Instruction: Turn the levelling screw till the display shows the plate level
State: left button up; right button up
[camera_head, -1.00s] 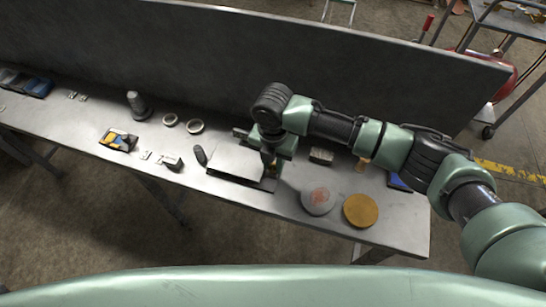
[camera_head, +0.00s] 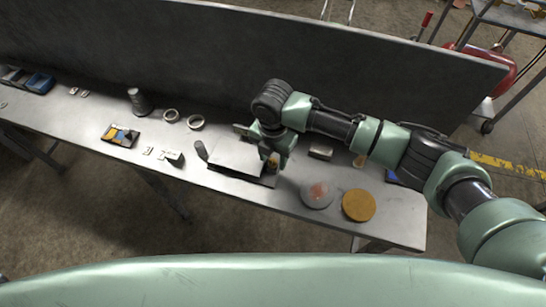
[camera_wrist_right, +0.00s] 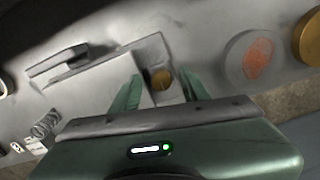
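A flat grey plate (camera_head: 236,158) lies on the bench in the head view. In the wrist view, a round brass screw head (camera_wrist_right: 162,79) sits at one end of a grey frame-like part (camera_wrist_right: 150,50). My right gripper (camera_wrist_right: 160,90) has its two green fingers apart, one on each side of the screw head, with gaps visible. In the head view my right gripper (camera_head: 274,155) is over the plate's right end and hides the screw. I cannot make out a readable display. My left gripper is not in view.
A grey disc with a reddish mark (camera_head: 317,195) and an orange-brown disc (camera_head: 359,205) lie right of the plate. Two rings (camera_head: 195,122), a dark cylinder (camera_head: 138,102) and a small tray (camera_head: 120,136) lie to the left. A tall dark panel (camera_head: 200,55) backs the bench.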

aim_at(273, 162)
jog(key=shift+s, duration=0.1)
notch_tip(273, 162, up, 8)
jog(key=shift+f+b, duration=0.15)
jog(key=shift+b, duration=0.6)
